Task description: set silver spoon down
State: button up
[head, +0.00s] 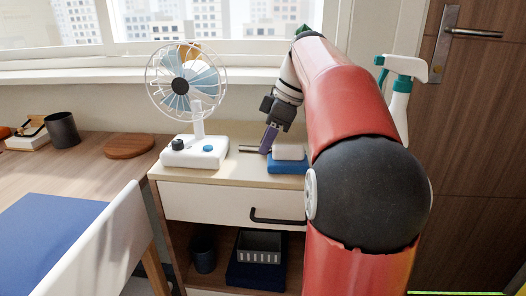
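A thin grey piece (248,148), which looks like part of the silver spoon, shows low over the top of the white cabinet (232,181). My gripper (267,149) points down at the right end of this piece, close above the cabinet top. The fingers are small and seen from the side, so I cannot tell whether they are shut on the spoon. I also cannot tell whether the spoon touches the surface. The rest of the spoon is hidden or too small to make out.
A white fan (194,150) stands left of my gripper. A spray bottle (400,95) is partly behind my arm. The cabinet top's front strip is clear. A desk (95,170) stands left.

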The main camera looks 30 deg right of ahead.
grip_shut()
jog(key=shift+r, duration=0.2)
